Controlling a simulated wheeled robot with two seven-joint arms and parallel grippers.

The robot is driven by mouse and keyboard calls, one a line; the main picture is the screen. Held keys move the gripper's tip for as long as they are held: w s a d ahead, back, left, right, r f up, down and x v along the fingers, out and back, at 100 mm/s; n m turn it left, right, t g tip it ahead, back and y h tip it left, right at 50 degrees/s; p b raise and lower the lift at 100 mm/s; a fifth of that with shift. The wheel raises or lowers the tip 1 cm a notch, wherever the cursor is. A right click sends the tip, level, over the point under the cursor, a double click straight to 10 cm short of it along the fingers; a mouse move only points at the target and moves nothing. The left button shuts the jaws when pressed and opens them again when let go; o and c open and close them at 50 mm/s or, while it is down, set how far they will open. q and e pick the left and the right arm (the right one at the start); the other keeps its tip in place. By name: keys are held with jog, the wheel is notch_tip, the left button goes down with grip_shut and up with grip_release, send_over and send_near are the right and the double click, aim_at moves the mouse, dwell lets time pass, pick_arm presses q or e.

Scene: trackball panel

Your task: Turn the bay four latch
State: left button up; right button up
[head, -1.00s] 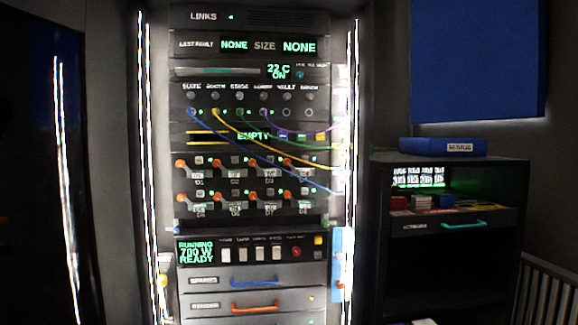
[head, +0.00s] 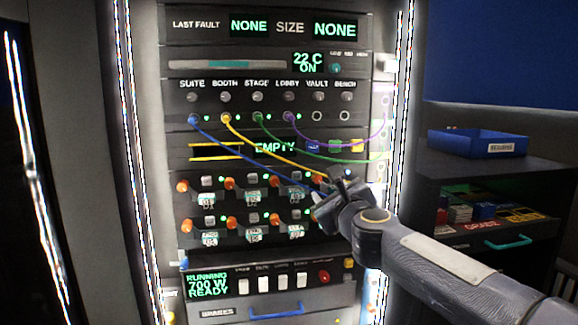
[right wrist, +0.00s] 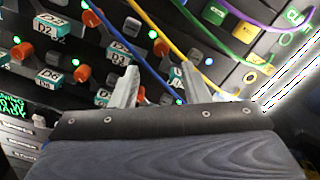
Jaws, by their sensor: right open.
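The module panel has two rows of bays with orange latch knobs. The bay four latch (head: 318,179) is at the right end of the upper row, mostly covered by my right gripper (head: 325,191). In the right wrist view an orange knob (right wrist: 160,47), apparently that latch, shows just beyond the open, empty fingers of my right gripper (right wrist: 157,74). I cannot tell whether they touch it. The D3 label (right wrist: 119,52) is to its left; the label nearest my right finger is partly hidden. My left gripper is not in view.
Blue, yellow, green and purple cables (head: 262,154) hang across the panel, some passing close to my right gripper. A running-status display (head: 207,284) and switches are below.

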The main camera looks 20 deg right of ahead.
aim_at(318, 181)
jog(key=x, duration=0.7)
jog(key=shift+w+d, duration=0.15)
jog(key=shift+w, duration=0.1)
grip_shut()
